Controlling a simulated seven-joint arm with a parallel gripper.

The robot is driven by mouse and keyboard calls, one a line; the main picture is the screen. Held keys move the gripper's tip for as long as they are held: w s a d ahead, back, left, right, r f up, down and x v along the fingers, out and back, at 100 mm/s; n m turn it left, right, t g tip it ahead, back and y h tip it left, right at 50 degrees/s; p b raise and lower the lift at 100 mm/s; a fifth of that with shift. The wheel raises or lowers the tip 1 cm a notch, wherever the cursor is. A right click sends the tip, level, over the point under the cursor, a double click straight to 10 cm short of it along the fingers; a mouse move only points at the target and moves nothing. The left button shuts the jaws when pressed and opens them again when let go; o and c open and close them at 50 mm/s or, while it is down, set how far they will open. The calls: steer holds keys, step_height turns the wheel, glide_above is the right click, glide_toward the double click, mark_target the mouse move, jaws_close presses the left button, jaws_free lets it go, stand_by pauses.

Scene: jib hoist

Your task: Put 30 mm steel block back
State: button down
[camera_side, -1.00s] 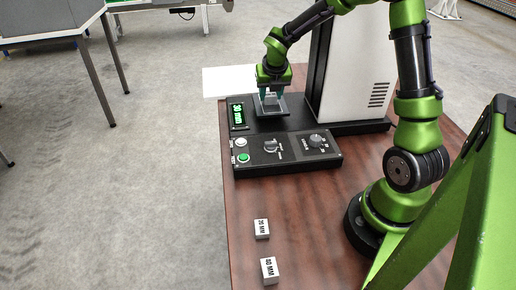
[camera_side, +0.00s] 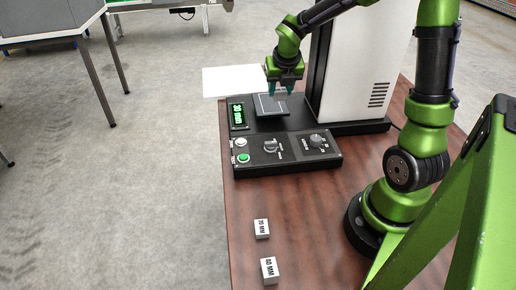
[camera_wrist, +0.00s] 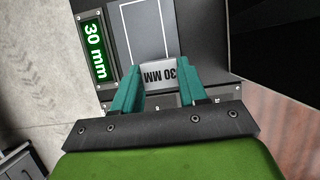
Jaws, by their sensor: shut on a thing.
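The 30 mm steel block (camera_wrist: 160,76) is a small grey block with "30 MM" on its face. It sits between the two teal fingers of my gripper (camera_wrist: 166,73) in the wrist view. In the side view my gripper (camera_side: 281,91) is shut on it, just above the square plate (camera_side: 270,106) of the black measuring device. The block is mostly hidden by the fingers there. The plate has a white outline and nothing rests on it. The green display (camera_side: 238,115) reads "30 mm".
Two labelled blocks stand on the brown table's front left: one block (camera_side: 262,229) behind another (camera_side: 269,270). The control panel (camera_side: 287,154) has knobs and buttons. A tall white housing (camera_side: 350,75) stands right of the plate. Table between panel and blocks is clear.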

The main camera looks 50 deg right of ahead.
steer(key=s+a+r, duration=0.1)
steer(key=s+a, duration=0.3)
steer(key=s, duration=0.6)
steer(key=a+f+m+g, duration=0.1)
steer(key=a+m, duration=0.2)
steer(key=a, duration=0.1)
steer(key=w+a+f+m+g+h, duration=0.1)
steer(key=a+f+m, duration=0.1)
steer(key=a+m, duration=0.1)
steer(key=a+f+m+g, duration=0.1)
steer(key=a+f+m, duration=0.1)
steer(key=a, duration=0.3)
steer(key=shift+w+m+g, duration=0.25)
steer(key=shift+m+g, duration=0.05)
steer(key=shift+m, duration=0.5)
steer(key=s+a+m+g+y, duration=0.15)
steer(key=a+m+y, duration=0.25)
steer(key=m, duration=0.9)
steer(key=s+a+m+g+y, duration=0.1)
steer(key=a+m+g+y, duration=0.3)
steer(key=m, duration=0.9)
steer(key=f+t, duration=0.1)
steer(key=f, duration=0.4)
steer(key=f+t, duration=0.1)
steer(key=f, duration=0.2)
steer(key=shift+w+a+f+t+h, duration=0.1)
steer(key=shift+w+a+t+h, duration=0.15)
steer(key=shift+a+t+h, duration=0.1)
steer(key=shift+f, duration=0.1)
